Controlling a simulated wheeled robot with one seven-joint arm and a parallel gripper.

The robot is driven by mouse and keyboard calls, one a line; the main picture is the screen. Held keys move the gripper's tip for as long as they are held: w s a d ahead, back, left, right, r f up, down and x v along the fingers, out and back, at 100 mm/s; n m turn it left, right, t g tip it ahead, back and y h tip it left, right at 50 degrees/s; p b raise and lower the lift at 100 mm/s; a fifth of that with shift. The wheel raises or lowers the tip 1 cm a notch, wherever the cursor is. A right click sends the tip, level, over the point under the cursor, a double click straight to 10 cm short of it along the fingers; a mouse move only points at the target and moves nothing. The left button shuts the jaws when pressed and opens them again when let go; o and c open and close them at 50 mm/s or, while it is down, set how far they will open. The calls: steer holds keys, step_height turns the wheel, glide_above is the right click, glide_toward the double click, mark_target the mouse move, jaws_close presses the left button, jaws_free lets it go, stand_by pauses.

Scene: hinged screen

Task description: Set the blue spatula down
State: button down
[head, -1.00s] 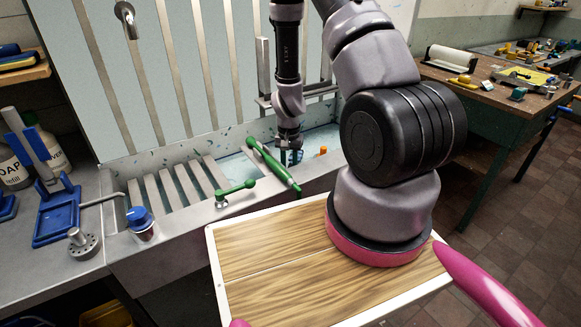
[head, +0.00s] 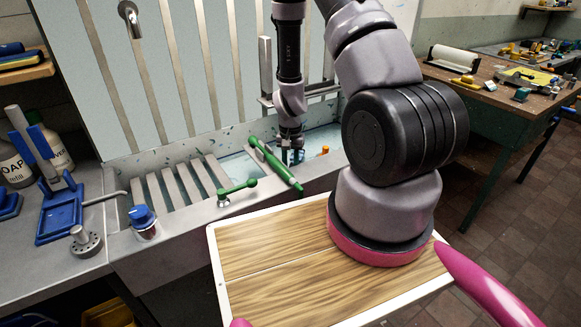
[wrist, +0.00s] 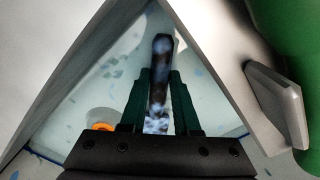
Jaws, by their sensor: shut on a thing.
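My gripper (head: 288,152) reaches down into the basin in the head view, behind the green bar. In the wrist view my gripper (wrist: 157,95) is shut on a long dark piece with mottled blue-white patches, which I take to be the blue spatula (wrist: 159,62). It lies between the two dark green fingers and points away from the camera. In the head view only a small dark blue bit shows at the fingertips; the rest is hidden. I cannot tell whether it touches the basin floor.
A basin (head: 222,152) with metal slats lies under an upright barred screen (head: 150,75). A green bar (head: 275,163) crosses its front rim beside my gripper. An orange piece (head: 324,150) lies in the basin at right. A blue-capped jar (head: 143,224) stands at left.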

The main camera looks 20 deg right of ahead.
steer(key=shift+f, duration=0.25)
steer(key=shift+f, duration=0.8)
steer(key=shift+c, duration=1.2)
jaws_free()
steer(key=shift+r, duration=4.05)
steer(key=shift+d, duration=0.1)
